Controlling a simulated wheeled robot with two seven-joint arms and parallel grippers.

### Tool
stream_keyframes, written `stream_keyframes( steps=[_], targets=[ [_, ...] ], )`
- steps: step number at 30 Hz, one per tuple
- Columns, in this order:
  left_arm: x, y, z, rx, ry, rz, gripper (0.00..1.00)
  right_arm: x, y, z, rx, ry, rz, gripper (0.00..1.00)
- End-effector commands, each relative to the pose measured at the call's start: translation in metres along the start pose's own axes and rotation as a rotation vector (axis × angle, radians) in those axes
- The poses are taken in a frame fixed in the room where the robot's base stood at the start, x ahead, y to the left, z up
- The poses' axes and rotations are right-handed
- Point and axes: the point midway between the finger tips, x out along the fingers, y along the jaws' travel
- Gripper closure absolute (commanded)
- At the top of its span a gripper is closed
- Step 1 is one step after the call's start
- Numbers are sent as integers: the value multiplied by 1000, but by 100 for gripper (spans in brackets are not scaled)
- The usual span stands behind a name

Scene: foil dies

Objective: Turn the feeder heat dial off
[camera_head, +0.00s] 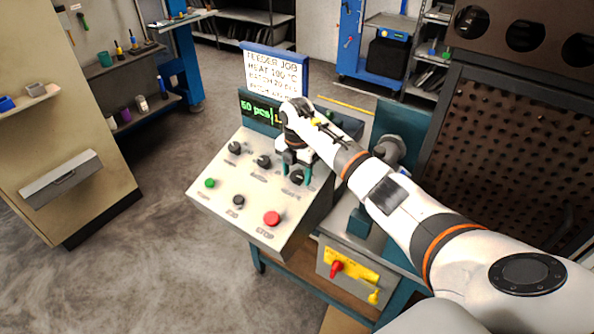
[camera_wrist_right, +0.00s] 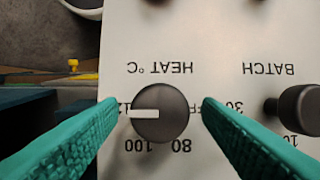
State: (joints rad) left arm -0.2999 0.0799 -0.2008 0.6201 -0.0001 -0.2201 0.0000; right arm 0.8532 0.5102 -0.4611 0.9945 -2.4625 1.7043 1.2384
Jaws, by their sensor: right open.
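The heat dial (camera_wrist_right: 172,118) is a round black knob on a pale panel, under upside-down "HEAT °C" lettering in the right wrist view. Its white pointer mark points left, at a partly hidden number beginning "12". "100" and "80" are printed below it, and a partly covered "FF" label is at its right. My right gripper (camera_wrist_right: 160,106) is open, its two teal fingers on either side of the dial with visible gaps. In the head view the right gripper (camera_head: 295,174) is over the panel's right dial (camera_head: 298,179). My left gripper is not in view.
The batch dial (camera_wrist_right: 299,109) is close beside the heat dial. A job sign (camera_head: 275,72) stands behind.

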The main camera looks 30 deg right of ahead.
Motion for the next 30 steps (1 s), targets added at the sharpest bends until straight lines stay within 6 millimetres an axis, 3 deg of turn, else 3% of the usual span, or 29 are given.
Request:
stream_keyframes(
  steps=[5, 13, 23, 30],
  targets=[
    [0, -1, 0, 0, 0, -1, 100, 0, 0, 0, 0, 0, 0, 41],
    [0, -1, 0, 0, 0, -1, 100, 0, 0, 0, 0, 0, 0, 85],
    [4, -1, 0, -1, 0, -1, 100, 1, 0, 0, -44, 1, 15, 85],
    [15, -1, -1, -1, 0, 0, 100, 2, -1, -1, -181, 2, 60, 85]
  ],
)
